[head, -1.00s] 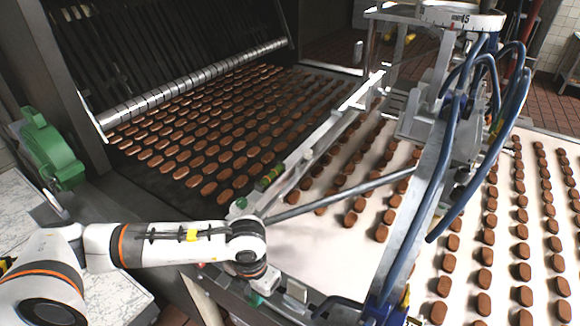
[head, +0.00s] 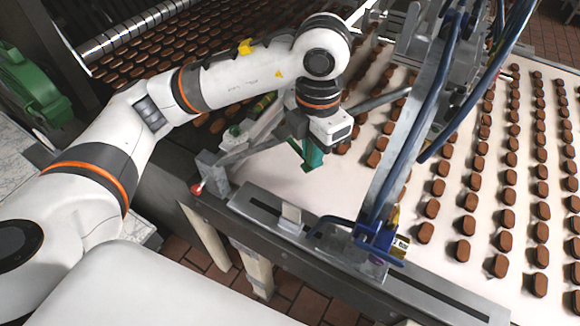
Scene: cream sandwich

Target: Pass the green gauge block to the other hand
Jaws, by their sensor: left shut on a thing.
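The green gauge block (head: 313,156) is a small teal-green piece hanging just above the pale conveyor belt. My left gripper (head: 304,146) is shut on it, below the white wrist with the orange ring. The gripper's fingers are dark and small, and they and the wrist hide part of the block. My right gripper is not in view.
The pale belt (head: 285,180) carries rows of brown biscuits to the right. A metal frame with blue hoses (head: 450,110) stands over it. A steel rail (head: 340,245) with a blue clamp (head: 375,240) runs along the front edge. A green motor housing (head: 30,85) is at left.

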